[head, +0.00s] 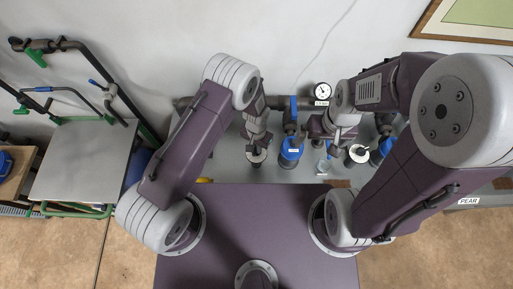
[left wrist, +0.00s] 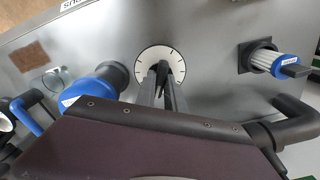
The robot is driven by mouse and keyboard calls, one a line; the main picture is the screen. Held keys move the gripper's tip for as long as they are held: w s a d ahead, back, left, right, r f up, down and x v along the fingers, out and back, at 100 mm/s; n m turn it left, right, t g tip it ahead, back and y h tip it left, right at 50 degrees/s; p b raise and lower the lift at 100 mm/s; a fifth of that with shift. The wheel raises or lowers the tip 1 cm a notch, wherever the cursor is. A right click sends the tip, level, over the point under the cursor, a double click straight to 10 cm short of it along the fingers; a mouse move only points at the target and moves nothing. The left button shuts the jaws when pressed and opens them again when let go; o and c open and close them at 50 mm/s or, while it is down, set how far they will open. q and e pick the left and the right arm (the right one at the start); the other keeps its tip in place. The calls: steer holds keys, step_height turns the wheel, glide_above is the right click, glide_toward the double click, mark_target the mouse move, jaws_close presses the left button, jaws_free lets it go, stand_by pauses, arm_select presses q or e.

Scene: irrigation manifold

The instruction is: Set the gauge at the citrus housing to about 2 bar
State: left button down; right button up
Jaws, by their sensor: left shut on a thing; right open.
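My left gripper (head: 257,146) is shut on the knob at the middle of a white round dial (head: 257,158). In the left wrist view the gripper (left wrist: 163,70) covers the knob, and the dial face (left wrist: 150,55) shows dark tick marks around its rim. A blue housing (head: 290,152) stands to the right of this dial. A round white gauge (head: 323,90) is on the pipe at the back, with a small label (head: 321,103) below it. Its needle is too small to read. My right gripper (head: 336,144) is open, left of a second white dial (head: 359,154).
A second blue housing (head: 380,152) stands further right. A clear cup (head: 322,167) and a brown patch (head: 340,183) lie near the front. A metal-topped cart (head: 85,165) stands at left.

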arm_select(q)
steer(key=shift+m, duration=0.5)
steer(key=c, duration=1.4)
jaws_free()
steer(key=shift+c, duration=0.2)
steer(key=shift+r, duration=0.1)
steer(key=shift+r+b, duration=0.25)
steer(key=shift+b, duration=0.1)
step_height(320, 180, up, 8)
steer(key=shift+r+b, duration=0.1)
steer(key=shift+b, duration=1)
steer(key=shift+r, duration=0.15)
